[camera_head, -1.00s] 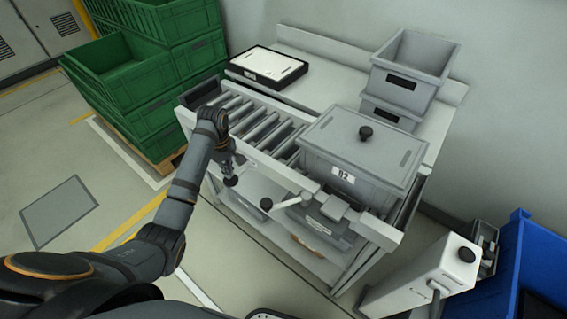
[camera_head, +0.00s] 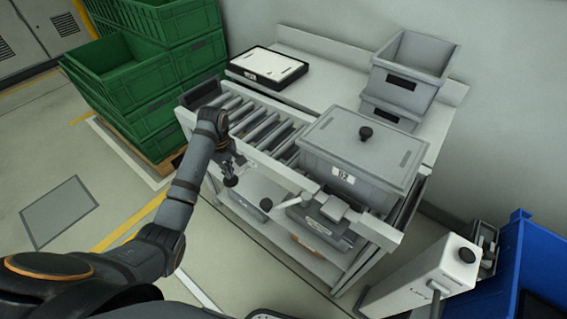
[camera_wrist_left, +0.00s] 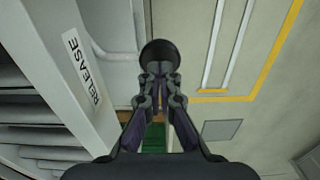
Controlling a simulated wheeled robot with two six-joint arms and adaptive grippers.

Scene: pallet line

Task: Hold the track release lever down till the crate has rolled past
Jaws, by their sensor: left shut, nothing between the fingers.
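The release lever's round black knob (camera_wrist_left: 160,52) is straight ahead of my left gripper (camera_wrist_left: 160,82), at its fingertips, beside the RELEASE label (camera_wrist_left: 82,65) on the rail. In the head view the knob (camera_head: 231,182) shows just below the gripper (camera_head: 230,172). The fingers are shut with nothing between them. They seem to meet the knob from above; I cannot tell how far down the lever is. The grey lidded crate (camera_head: 322,148) stands on the right part of the roller track (camera_head: 262,128). My right gripper is not in view.
A pale handle with a dark end (camera_head: 286,201) sticks out from the track's front. Grey bins (camera_head: 415,55) and a black-edged tray (camera_head: 268,65) stand behind the track. Green crates (camera_head: 118,78) are stacked at left, a blue bin (camera_head: 518,235) at right. The rollers left of the crate are clear.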

